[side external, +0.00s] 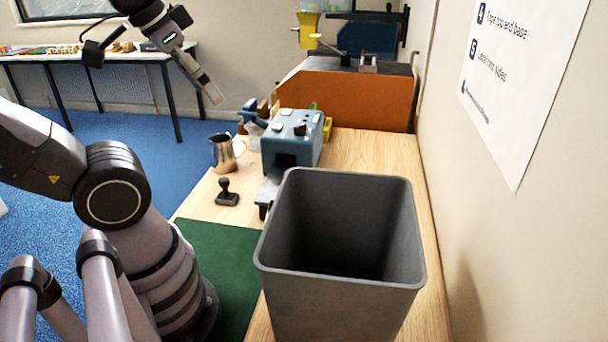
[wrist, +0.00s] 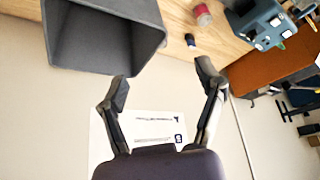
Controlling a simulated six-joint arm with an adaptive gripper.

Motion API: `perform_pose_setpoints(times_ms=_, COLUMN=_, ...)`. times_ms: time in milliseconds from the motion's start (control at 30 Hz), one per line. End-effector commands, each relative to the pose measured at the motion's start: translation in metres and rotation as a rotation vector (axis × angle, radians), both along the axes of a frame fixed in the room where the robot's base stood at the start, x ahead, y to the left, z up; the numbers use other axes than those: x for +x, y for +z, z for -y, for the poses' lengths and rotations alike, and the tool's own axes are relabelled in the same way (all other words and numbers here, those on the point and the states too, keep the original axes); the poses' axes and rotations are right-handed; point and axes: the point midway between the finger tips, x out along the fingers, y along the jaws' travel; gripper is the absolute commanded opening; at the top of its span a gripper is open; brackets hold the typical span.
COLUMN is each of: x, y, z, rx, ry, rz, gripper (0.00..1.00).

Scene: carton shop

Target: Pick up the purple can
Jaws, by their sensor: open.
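No clearly purple can shows in the side external view; the area behind the bin is hidden there. In the wrist view a small reddish-pink cylinder (wrist: 203,14) stands on the wooden bench near the top edge, and a small dark blue object (wrist: 190,41) sits beside it. I cannot tell whether either is the purple can. My gripper (wrist: 163,82) has its fingers spread wide with nothing between them. In the side external view my gripper (side external: 210,88) is raised at the upper left, well above the bench and apart from everything on it.
A tall grey bin (side external: 285,305) stands on the wooden bench (side external: 375,150) near the wall. Behind it are a blue machine (side external: 290,140), a metal pitcher (side external: 224,153), a black stamp (side external: 227,194) and an orange unit (side external: 360,98). A green mat (side external: 225,250) lies left of the bin.

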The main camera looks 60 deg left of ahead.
Motion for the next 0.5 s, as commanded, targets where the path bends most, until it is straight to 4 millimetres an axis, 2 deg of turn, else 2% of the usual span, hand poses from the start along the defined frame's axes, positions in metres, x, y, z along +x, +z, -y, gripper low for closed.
perform_pose_setpoints(times_ms=133, x=0.001, y=0.041, z=0.000, rx=0.000, ry=0.000, rz=0.008, gripper=0.69)
perform_pose_setpoints(times_ms=367, x=0.049, y=0.038, z=0.048, rx=-0.425, ry=0.235, rz=-0.218, gripper=0.69)
perform_pose_setpoints(times_ms=500, x=0.096, y=0.043, z=0.077, rx=-0.742, ry=0.438, rz=-0.391, gripper=0.69)
